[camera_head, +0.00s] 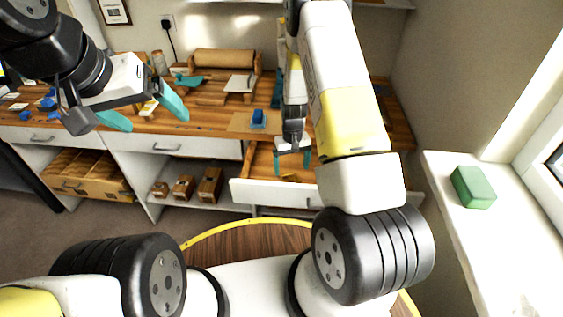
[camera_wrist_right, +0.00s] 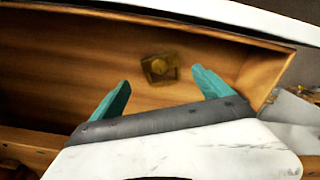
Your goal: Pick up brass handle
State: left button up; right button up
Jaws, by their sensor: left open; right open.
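The brass handle (camera_wrist_right: 160,68) is a small brass-coloured piece lying on the wooden floor of an open drawer (camera_head: 270,192). In the head view it (camera_head: 290,177) shows only as a small dark-gold spot. My right gripper (camera_head: 292,160) points down into the drawer, open and empty. In the right wrist view its teal fingers (camera_wrist_right: 160,92) stand apart, with the handle beyond and between them, not touching. My left gripper (camera_head: 150,108) is open and empty, raised at the left in front of the counter.
On the wooden counter (camera_head: 215,118) are a paper roll (camera_head: 225,58) and a blue block (camera_head: 258,118). Brown boxes (camera_head: 209,186) stand on a lower shelf. A green block (camera_head: 473,187) sits on the windowsill.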

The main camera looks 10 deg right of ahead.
aim_at(291, 176)
notch_tip(291, 176, down, 6)
jog(key=shift+a+f, duration=0.1)
jog(key=c, duration=1.6)
